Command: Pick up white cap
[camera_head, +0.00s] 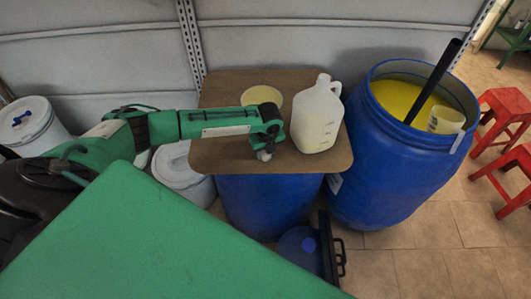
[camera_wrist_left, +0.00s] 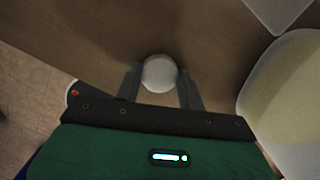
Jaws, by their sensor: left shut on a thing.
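The white cap (camera_wrist_left: 160,73) sits between the two fingers of my left gripper (camera_wrist_left: 160,88) in the left wrist view. The gripper is shut on it, low over the brown board. In the head view my left gripper (camera_head: 264,154) points down at the board's front part, left of the white jug. The cap is mostly hidden there by the gripper. My right gripper is not in view.
The brown board (camera_head: 225,95) lies on a blue drum (camera_head: 265,205). It bears a white jug (camera_head: 318,116) and a pale yellow bowl (camera_head: 262,96). An open blue drum (camera_head: 375,160) with yellow liquid, a black stick (camera_head: 433,82) and a cup (camera_head: 445,120) stands right. Red stools (camera_head: 505,110) stand farther right.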

